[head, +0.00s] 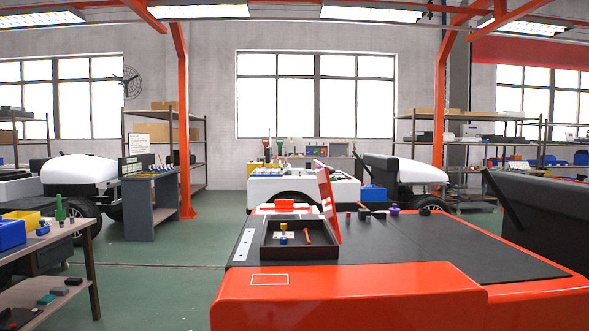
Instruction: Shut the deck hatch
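The deck hatch (329,208) is a thin red panel standing open, nearly upright and leaning a little, at the right side of a dark open compartment (287,254) in the cart deck. Inside the compartment are a small blue-and-yellow piece (283,239), a pale plate with a small knob on it, and a thin red-orange stick (307,236). The compartment's opening is uncovered. Neither of my grippers shows in the head view.
The orange cart (350,296) has a black deck mat (440,240), mostly bare to the right of the hatch. Several small knobs (393,209) stand along its far edge. A white outlined rectangle (269,280) lies in front of the compartment. A shelf table (60,236) with bins stands left.

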